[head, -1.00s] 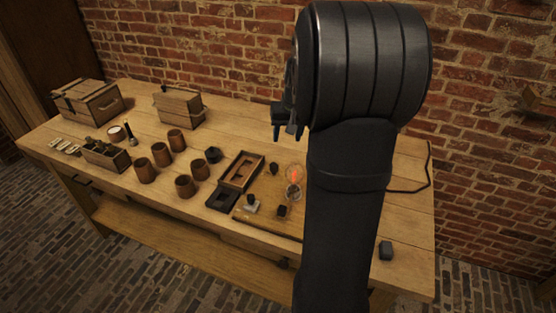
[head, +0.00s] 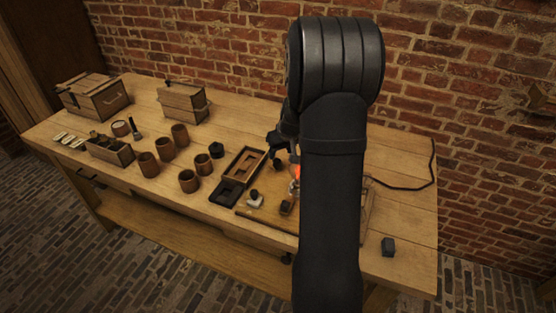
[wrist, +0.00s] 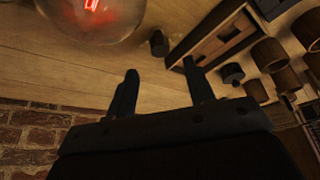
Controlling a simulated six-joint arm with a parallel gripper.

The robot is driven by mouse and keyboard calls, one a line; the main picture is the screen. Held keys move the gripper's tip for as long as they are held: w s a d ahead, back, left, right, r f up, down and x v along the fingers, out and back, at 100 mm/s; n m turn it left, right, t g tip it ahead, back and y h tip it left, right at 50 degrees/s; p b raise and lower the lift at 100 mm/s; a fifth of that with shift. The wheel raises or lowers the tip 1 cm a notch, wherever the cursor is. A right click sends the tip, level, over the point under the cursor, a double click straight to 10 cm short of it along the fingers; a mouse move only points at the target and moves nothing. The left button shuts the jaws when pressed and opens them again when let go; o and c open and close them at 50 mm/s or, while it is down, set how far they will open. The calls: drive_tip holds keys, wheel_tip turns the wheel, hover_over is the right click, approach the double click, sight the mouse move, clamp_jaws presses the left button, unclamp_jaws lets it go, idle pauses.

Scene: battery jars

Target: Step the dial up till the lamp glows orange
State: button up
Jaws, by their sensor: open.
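The lamp is a clear glass globe (wrist: 95,18) with a glowing red filament at the top of the wrist view. In the head view its red-orange glow (head: 297,173) shows just left of my arm, which hides part of it. My gripper (wrist: 160,68) is open and empty, with its fingers apart. In the head view it is dark and partly hidden above the wooden board (head: 268,212). A small dark knob (wrist: 158,43) shows beyond the fingertips. A black-topped piece on a pale base (head: 255,199) and a dark block (head: 287,207) are on the board. I cannot tell which is the dial.
A wooden tray (head: 262,157) and black tray (head: 226,193) lie left of the board. Several brown jars (head: 189,181), a battery rack (head: 110,152) and two wooden boxes (head: 95,98) stand farther left. A cable runs at the right.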

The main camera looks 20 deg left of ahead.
sight(278, 161)
drive_tip(key=x, duration=0.6)
drive_tip(key=shift+w+a+f, duration=0.15)
drive_tip(key=shift+f, duration=0.15)
drive_tip(key=shift+c, duration=0.2)
drive_tip(key=c, duration=1)
